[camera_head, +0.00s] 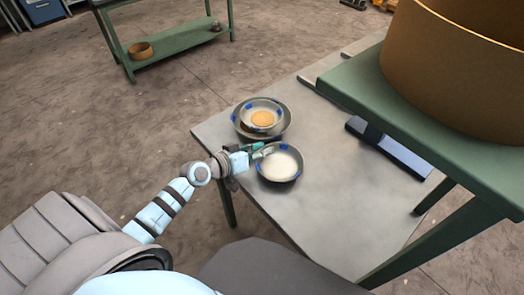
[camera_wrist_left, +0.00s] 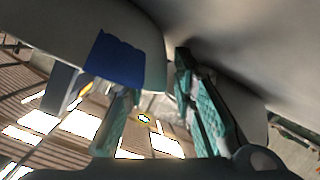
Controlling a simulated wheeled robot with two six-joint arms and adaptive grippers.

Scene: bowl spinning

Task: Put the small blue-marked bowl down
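A small bowl with blue marks (camera_head: 279,163) and a pale inside sits at the left part of the grey table and looks upright. My left gripper (camera_head: 261,150) is at its upper-left rim. In the left wrist view the gripper's two green fingers (camera_wrist_left: 158,105) stand apart with a gap between them. A bowl wall with a blue mark (camera_wrist_left: 117,60) hides the left fingertip; I cannot tell whether the fingers touch it. Behind, a second small blue-marked bowl (camera_head: 262,104) with an orange patch inside sits in a larger blue-marked bowl (camera_head: 286,124). My right gripper is not in view.
The grey table (camera_head: 340,210) is clear to the right and front of the bowls. A dark blue bar (camera_head: 390,150) lies farther right. A green raised stand (camera_head: 455,165) carries a large brown round container (camera_head: 440,70). A green shelf (camera_head: 180,42) stands far behind.

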